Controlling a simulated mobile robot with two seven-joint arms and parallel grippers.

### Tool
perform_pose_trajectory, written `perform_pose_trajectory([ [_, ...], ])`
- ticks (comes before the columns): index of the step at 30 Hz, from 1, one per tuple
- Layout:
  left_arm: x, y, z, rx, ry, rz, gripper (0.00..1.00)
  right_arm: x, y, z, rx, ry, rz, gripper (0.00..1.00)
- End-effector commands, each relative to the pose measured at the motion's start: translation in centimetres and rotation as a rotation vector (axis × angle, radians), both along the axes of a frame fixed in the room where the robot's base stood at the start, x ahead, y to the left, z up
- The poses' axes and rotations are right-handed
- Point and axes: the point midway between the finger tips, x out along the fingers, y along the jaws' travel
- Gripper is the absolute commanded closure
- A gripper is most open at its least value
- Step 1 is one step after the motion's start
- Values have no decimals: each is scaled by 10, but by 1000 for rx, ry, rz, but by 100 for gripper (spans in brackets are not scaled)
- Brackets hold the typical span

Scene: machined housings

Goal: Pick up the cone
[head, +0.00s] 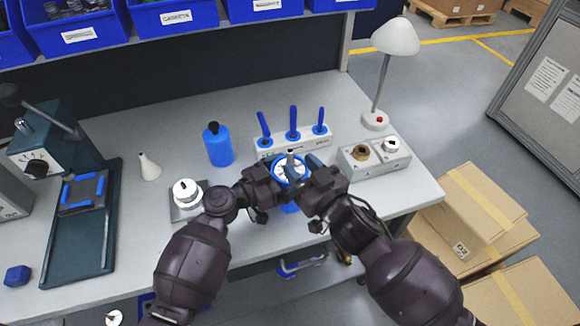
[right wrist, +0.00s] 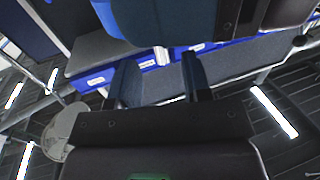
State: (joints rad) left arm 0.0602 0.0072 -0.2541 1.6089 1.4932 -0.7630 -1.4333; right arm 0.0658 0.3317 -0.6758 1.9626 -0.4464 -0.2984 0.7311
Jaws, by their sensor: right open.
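The cone (head: 149,167) is a small white tapered piece standing on the grey workbench, left of the blue bottle in the head view. My right gripper (head: 304,162) is near the blue-rimmed round part, well to the right of the cone. In the right wrist view its two fingers (right wrist: 160,75) are apart with nothing between them. My left gripper (head: 279,181) is close beside the right one, also far from the cone. Its fingers are too hidden to read. The cone is not seen in the right wrist view.
A blue bottle (head: 218,146) and a metal knob block (head: 187,196) stand between the cone and my grippers. A blue-handled tool rack (head: 293,142), a fixture block (head: 374,160) and a lamp (head: 396,40) are at right. A dark press (head: 80,225) is left.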

Motion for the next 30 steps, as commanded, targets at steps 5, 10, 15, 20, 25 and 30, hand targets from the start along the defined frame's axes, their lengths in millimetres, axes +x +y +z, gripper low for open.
perform_pose_trajectory([
  [5,0,0,0,-1,-1,0,39,21,15,-2,-1,-2,1,56],
  [10,0,0,0,0,0,0,39,34,23,-2,-1,-2,1,56],
  [15,0,0,0,0,0,0,39,36,25,-2,0,-1,1,56],
  [20,0,0,0,0,0,0,39,36,25,-2,0,-1,1,63],
  [25,0,0,0,0,0,0,39,36,24,-2,0,-1,1,89],
  [30,0,0,0,0,0,-1,39,36,25,-2,0,-2,1,100],
])
